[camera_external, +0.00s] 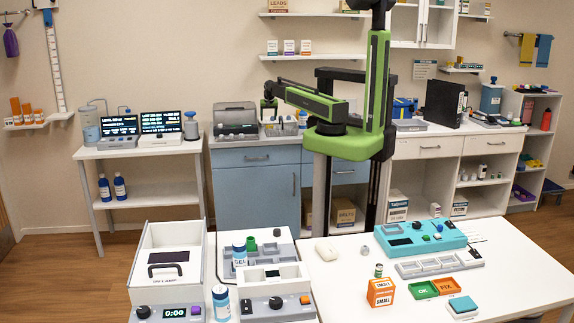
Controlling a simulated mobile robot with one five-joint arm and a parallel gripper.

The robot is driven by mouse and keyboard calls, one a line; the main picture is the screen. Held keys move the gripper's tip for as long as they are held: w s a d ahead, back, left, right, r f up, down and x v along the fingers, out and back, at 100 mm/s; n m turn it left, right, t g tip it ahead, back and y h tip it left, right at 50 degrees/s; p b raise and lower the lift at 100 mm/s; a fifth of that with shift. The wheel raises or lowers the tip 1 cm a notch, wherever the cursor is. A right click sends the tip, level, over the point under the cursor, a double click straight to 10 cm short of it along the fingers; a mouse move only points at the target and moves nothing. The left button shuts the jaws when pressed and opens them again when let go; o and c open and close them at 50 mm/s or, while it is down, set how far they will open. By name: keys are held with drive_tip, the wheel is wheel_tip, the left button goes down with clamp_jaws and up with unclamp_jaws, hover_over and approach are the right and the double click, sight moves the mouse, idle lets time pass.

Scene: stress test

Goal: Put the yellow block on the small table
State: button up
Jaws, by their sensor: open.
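I cannot pick out a yellow block with certainty in this view. A small white table (147,195) stands at the left against the wall, with two dark screens on its top and bottles on its lower shelf. My green arm reaches back and left over the blue cabinet. My gripper (268,108) seems to be the small dark and green part at the arm's far end, near the counter's back. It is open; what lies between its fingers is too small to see.
A white front table (505,275) holds an orange box (381,292), green and orange trays (436,288), and a teal device (420,238). White machines (168,262) fill the front left. Wooden floor shows between the front furniture and the left table. A shelf (540,135) stands at the right.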

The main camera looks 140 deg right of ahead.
drive_tip(key=shift+x, duration=1)
drive_tip(key=b+x, duration=0.5)
drive_tip(key=shift+s+a+f, duration=0.15)
drive_tip(key=shift+a+f, duration=0.05)
drive_tip(key=shift+a, duration=0.15)
drive_tip(key=shift+r, duration=0.2)
drive_tip(key=c, duration=1.4)
wheel_tip(320, 180, up, 10)
drive_tip(key=p, duration=1)
drive_tip(key=shift+f, duration=0.1)
